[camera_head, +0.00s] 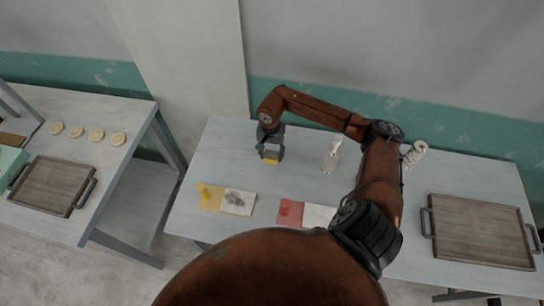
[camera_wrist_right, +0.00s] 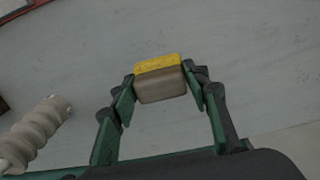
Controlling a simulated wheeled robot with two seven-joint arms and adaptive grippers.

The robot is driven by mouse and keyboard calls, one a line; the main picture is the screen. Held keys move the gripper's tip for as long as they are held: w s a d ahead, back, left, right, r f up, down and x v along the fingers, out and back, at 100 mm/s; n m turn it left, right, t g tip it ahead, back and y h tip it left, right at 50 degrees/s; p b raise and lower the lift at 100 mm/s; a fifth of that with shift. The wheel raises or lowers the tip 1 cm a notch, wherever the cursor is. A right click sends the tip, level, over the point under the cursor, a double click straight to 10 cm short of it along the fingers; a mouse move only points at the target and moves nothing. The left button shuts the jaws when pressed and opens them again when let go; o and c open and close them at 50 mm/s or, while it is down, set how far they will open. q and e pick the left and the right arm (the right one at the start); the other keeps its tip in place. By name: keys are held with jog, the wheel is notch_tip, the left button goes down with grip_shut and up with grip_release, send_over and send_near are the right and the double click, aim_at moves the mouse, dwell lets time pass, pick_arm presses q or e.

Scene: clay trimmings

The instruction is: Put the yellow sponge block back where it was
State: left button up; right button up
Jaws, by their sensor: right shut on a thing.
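The yellow sponge block (camera_head: 270,160) is between the fingers of my right gripper (camera_head: 270,150), over the back left part of the middle table. In the right wrist view the block (camera_wrist_right: 158,64) has a yellow top strip and a grey-brown face. There the fingers of my right gripper (camera_wrist_right: 161,84) press on its two ends. I cannot tell whether the block touches the table. My left gripper is not in view.
A clear bottle (camera_head: 331,155) and a white ribbed object (camera_head: 414,153) stand right of the gripper. Nearer are a yellow patch (camera_head: 210,197) beside a smudged white square (camera_head: 238,202), and a red patch (camera_head: 290,212). A wooden tray (camera_head: 480,230) lies right. Table between block and patches is clear.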

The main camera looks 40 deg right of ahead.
aim_at(271, 153)
jog(key=shift+w+d+f, duration=0.35)
jog(key=shift+w+f, duration=0.05)
jog(key=shift+f, duration=0.25)
jog(key=shift+w+d+f, duration=0.3)
jog(key=shift+w+f, duration=0.1)
jog(key=shift+f, duration=0.2)
jog(key=shift+f+p, duration=0.35)
jog(key=shift+f, duration=1.15)
jog(key=shift+f, duration=0.2)
jog(key=o, duration=1.1)
notch_tip(271, 153, up, 12)
jog(key=shift+r+b, duration=0.2)
jog(key=shift+b, duration=0.35)
